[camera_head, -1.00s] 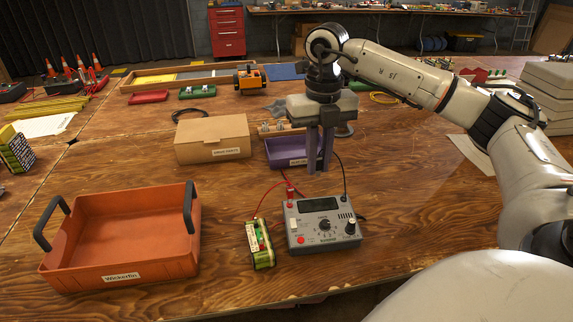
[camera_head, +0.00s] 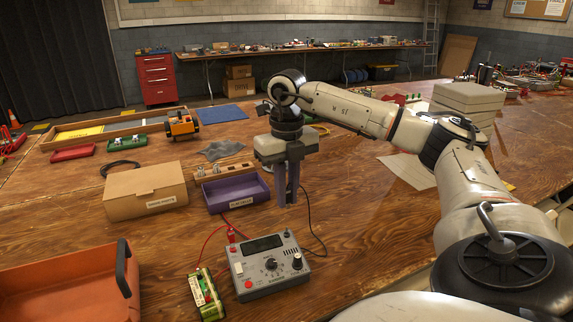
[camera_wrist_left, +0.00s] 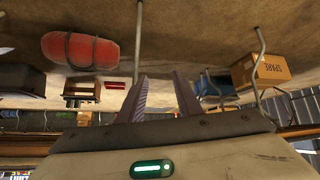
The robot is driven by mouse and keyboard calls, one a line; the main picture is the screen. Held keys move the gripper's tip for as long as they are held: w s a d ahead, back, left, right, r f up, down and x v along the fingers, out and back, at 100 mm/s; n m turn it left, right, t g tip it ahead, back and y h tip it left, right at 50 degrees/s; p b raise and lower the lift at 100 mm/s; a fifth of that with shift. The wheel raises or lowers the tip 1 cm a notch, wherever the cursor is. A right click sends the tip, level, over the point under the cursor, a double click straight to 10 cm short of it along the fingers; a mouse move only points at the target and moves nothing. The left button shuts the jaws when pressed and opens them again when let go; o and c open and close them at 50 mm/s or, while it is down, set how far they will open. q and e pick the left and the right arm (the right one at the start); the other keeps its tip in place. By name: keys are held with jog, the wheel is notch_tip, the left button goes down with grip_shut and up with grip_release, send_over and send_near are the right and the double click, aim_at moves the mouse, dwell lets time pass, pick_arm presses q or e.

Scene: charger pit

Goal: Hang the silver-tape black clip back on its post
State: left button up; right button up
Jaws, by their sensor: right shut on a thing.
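My right gripper (camera_head: 287,202) points down above the table, behind the grey meter (camera_head: 268,264). It is shut, and a thin black lead (camera_head: 311,215) runs from the meter up to its fingers. The black clip is mostly hidden between the fingers, and I cannot make out the silver tape. A red lead runs from the meter to the green-and-yellow battery pack (camera_head: 206,294) at its left. I cannot tell which part is the clip's post. My left gripper (camera_wrist_left: 160,78) shows only in the left wrist view, with its fingers apart and empty.
A purple bin (camera_head: 237,193) stands behind the meter, with a wooden block of metal parts (camera_head: 222,168) behind it. A cardboard box (camera_head: 145,192) is left of the bin. An orange tray (camera_head: 60,285) is at front left. Bare table lies right of the meter.

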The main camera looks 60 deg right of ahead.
pick_arm(q)
jog(key=shift+r, duration=0.1)
pick_arm(e)
jog(key=shift+f, duration=0.1)
jog(key=shift+f+b, duration=0.3)
jog(key=shift+f, duration=0.05)
jog(key=shift+f+b, duration=0.45)
jog(key=shift+f, duration=0.3)
jog(key=shift+f+b, duration=0.75)
jog(key=shift+f, duration=0.5)
pick_arm(q)
jog(key=shift+w+d+f+b, duration=0.1)
jog(key=shift+d+f+b, duration=0.2)
jog(key=shift+f, duration=0.3)
jog(key=shift+d+f+b, duration=0.15)
jog(key=shift+f+b, duration=0.15)
jog(key=shift+f, duration=0.3)
pick_arm(e)
jog(key=shift+f, duration=1.1)
pick_arm(q)
jog(key=shift+w+r, duration=0.3)
jog(key=shift+r, duration=0.1)
jog(key=shift+s+f+p, duration=0.1)
jog(key=shift+s+p, duration=0.2)
pick_arm(e)
jog(key=shift+f, duration=0.15)
pick_arm(q)
jog(key=shift+w+r, duration=0.3)
jog(key=shift+r, duration=0.05)
